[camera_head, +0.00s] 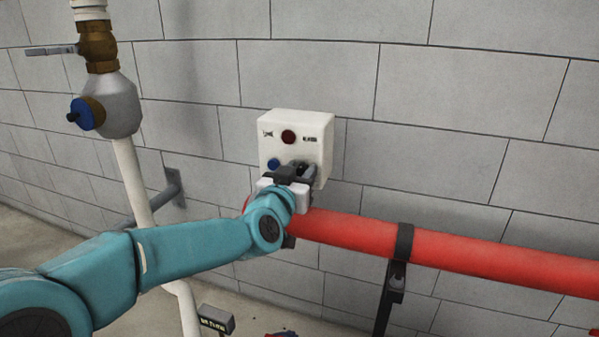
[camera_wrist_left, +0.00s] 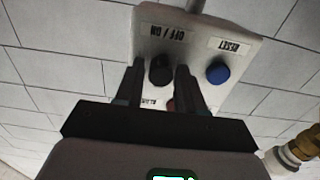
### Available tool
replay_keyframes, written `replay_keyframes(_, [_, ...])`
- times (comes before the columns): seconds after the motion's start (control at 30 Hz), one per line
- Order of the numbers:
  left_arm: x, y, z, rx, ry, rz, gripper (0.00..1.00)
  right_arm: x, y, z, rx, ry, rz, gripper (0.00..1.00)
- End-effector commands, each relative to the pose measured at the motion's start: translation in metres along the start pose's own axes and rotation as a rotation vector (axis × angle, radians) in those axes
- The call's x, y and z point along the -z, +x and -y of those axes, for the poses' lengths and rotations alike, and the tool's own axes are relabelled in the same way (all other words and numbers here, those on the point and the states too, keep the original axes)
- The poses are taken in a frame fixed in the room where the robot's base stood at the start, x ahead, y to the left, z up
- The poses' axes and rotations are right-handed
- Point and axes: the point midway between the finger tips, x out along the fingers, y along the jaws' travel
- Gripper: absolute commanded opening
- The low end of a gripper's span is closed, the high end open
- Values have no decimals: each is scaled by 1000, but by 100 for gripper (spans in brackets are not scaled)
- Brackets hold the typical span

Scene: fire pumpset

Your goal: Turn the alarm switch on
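The white alarm box (camera_head: 296,132) is on the grey block wall, with a red light (camera_head: 288,137) and a blue button (camera_head: 273,164) on its front. In the left wrist view the box (camera_wrist_left: 150,32) appears upside down, and the black switch knob (camera_wrist_left: 160,68) sits by the "OFF / ON" label. My left gripper (camera_head: 297,172) is at the lower front of the box and hides the knob in the head view. Its fingers (camera_wrist_left: 158,84) stand on either side of the knob, with a narrow gap showing; contact is not clear. My right gripper is not in view.
A red pipe (camera_head: 460,252) runs below and right of the box on a black bracket (camera_head: 395,275). A white pipe (camera_head: 130,180) with a grey valve body (camera_head: 118,108) and brass fitting stands at left. The blue RESET button (camera_wrist_left: 218,72) is beside one finger.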

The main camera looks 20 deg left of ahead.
Motion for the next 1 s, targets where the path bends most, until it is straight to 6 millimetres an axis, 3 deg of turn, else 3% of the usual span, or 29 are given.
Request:
replay_keyframes(0.2, [0, 0, 0, 0, 0, 0, 38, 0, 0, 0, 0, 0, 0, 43])
replay_keyframes(0.23, [0, 0, 0, 0, 0, 0, 32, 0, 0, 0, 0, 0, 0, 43])
replay_keyframes(0.33, [0, 0, 0, 0, 0, 0, 0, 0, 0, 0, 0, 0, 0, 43])
replay_keyframes(0.73, [-1, 0, 0, 0, -39, 0, 0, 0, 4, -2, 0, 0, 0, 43])
replay_keyframes(1.0, [-3, 0, 1, 1, -205, -2, 0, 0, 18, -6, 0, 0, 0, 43])
